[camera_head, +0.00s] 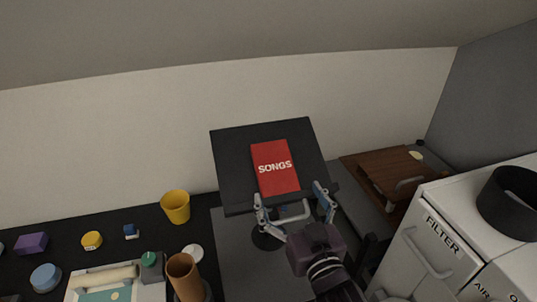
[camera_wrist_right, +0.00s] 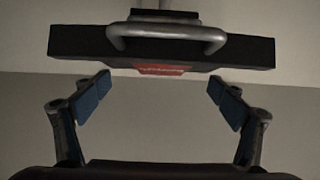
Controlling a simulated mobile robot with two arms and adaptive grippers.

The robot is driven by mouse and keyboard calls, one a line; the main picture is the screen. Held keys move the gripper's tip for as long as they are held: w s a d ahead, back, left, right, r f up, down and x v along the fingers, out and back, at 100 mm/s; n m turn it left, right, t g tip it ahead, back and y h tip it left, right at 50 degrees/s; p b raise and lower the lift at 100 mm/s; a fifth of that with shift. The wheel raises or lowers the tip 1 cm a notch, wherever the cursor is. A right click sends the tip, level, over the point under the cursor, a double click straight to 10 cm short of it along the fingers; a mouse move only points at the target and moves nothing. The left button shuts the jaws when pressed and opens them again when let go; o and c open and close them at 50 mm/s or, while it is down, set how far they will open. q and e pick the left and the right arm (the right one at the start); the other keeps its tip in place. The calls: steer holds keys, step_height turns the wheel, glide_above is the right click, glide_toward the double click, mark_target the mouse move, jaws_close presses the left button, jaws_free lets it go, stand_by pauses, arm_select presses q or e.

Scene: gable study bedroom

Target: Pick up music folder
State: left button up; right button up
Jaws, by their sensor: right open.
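The music folder (camera_head: 275,168) is a red flat booklet marked "SONGS". It lies on the tilted black desk of a music stand (camera_head: 233,165). In the right wrist view only a thin red strip of the folder (camera_wrist_right: 160,69) shows at the edge of the black stand desk (camera_wrist_right: 75,47). My right gripper (camera_head: 290,196) is open and empty at the near lower edge of the stand, its fingers spread wider than the folder. In the wrist view its blue-padded fingertips (camera_wrist_right: 159,86) stand apart on both sides of the red strip. My left gripper is not in view.
A yellow cup (camera_head: 176,206), a brown cup (camera_head: 184,277) and a tray (camera_head: 156,293) stand on the dark surface at left. A white cabinet marked "FILTER" (camera_head: 440,240) stands close at right, with a black ring (camera_head: 510,203) on top. A wooden piece (camera_head: 375,165) lies behind it.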

mark_target(275, 167)
steer(key=shift+w+a+r, duration=0.3)
steer(key=shift+w+r, duration=0.15)
steer(key=shift+w, duration=0.3)
steer(key=p+x, duration=0.2)
steer(key=shift+w+a+r, duration=0.2)
steer(key=shift+w+r, duration=0.1)
steer(key=p+x, duration=0.1)
steer(key=x, duration=0.2)
steer(key=shift+w+f, duration=0.2)
steer(key=shift+f, duration=0.05)
steer(key=shift+w+a, duration=0.1)
steer(key=shift+w, duration=0.1)
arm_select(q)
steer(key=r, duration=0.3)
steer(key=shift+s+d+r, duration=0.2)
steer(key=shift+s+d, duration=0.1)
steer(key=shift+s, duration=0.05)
arm_select(e)
steer(key=shift+c, duration=0.2)
steer(key=c, duration=1.3)
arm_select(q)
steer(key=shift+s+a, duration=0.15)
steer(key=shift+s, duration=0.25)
arm_select(e)
steer(key=shift+c, duration=0.2)
steer(key=shift+r, duration=0.1)
